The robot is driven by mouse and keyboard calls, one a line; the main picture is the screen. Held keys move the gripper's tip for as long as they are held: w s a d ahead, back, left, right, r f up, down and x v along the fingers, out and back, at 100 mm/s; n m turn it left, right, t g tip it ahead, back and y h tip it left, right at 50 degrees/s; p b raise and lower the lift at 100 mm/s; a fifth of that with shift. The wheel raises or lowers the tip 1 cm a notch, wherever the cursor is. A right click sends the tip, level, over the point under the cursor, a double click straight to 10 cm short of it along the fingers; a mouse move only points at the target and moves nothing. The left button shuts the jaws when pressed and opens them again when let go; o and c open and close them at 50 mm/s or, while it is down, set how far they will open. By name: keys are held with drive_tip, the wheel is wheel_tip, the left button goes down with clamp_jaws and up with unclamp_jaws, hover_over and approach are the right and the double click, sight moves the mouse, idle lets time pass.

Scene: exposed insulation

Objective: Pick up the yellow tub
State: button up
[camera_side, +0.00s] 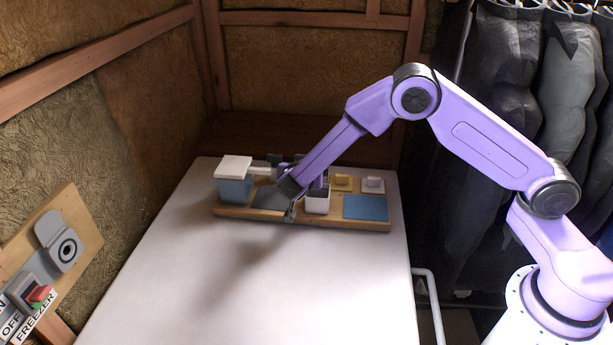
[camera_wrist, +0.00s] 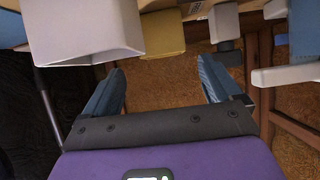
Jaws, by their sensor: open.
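The yellow tub (camera_side: 343,183) sits on the wooden board (camera_side: 350,226) in the side view, behind the blue pad and right of the white container. In the wrist view a yellow object (camera_wrist: 163,36), which looks like the tub, shows beyond the fingertips, partly cut off by the white container's edge. My gripper (camera_side: 290,208) is low over the board, left of the white container and apart from the tub. In the wrist view my gripper (camera_wrist: 162,66) is open, with nothing between its fingers.
A white open container (camera_side: 317,204) stands between my gripper and the yellow tub. A blue box with a white lid (camera_side: 234,189) is at the board's left end. A small white block (camera_side: 373,185) and blue pad (camera_side: 366,207) lie right. The white tabletop (camera_side: 270,280) in front is clear.

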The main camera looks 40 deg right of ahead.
drive_tip(key=shift+x, duration=4.25)
drive_tip(key=shift+w+a, duration=0.1)
drive_tip(key=shift+w, duration=0.1)
drive_tip(key=c, duration=1)
